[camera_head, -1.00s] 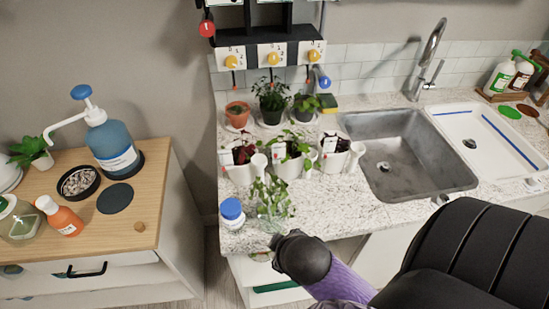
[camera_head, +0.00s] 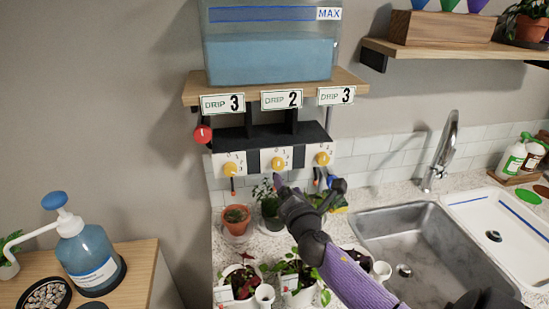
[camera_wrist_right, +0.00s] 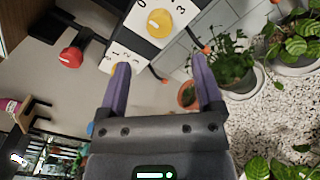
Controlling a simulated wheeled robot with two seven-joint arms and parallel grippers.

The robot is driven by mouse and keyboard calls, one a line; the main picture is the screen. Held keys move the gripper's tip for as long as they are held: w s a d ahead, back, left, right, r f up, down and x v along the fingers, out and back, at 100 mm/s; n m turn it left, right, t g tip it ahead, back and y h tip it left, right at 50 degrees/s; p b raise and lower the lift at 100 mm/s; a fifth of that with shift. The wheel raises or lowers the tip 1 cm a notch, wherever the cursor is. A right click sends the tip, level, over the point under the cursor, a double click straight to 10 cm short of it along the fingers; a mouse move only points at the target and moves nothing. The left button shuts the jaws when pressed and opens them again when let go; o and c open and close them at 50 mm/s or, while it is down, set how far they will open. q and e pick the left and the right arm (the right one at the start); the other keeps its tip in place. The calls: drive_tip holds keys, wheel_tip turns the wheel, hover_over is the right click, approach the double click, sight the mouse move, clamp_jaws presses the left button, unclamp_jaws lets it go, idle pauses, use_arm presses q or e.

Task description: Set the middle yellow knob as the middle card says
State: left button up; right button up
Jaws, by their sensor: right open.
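The middle yellow knob (camera_head: 278,162) sits on a white numbered plate on the dark panel, between two other yellow knobs. Above it the middle card (camera_head: 281,99) reads DRIP 2. In the right wrist view the yellow knob (camera_wrist_right: 160,22) shows beyond the fingertips, with numbers around it; its exact setting is hard to read. My right gripper (camera_head: 280,182) is just below the middle knob, apart from it. In the wrist view its purple fingers (camera_wrist_right: 160,64) are spread and nothing is between them. My left gripper is not in view.
The left knob (camera_head: 230,169) and right knob (camera_head: 323,158) flank it closely; both their cards read DRIP 3. A red knob (camera_head: 203,134) sticks out at left. A tank (camera_head: 270,58) stands on the shelf above. Potted plants (camera_head: 237,218) stand below on the counter.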

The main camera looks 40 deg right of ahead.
sight(279, 166)
drive_tip(key=b+x, duration=0.2)
drive_tip(key=x, duration=0.6)
drive_tip(key=shift+w+d, duration=0.2)
drive_tip(key=shift+w, duration=0.15)
drive_tip(key=c, duration=0.3)
clamp_jaws()
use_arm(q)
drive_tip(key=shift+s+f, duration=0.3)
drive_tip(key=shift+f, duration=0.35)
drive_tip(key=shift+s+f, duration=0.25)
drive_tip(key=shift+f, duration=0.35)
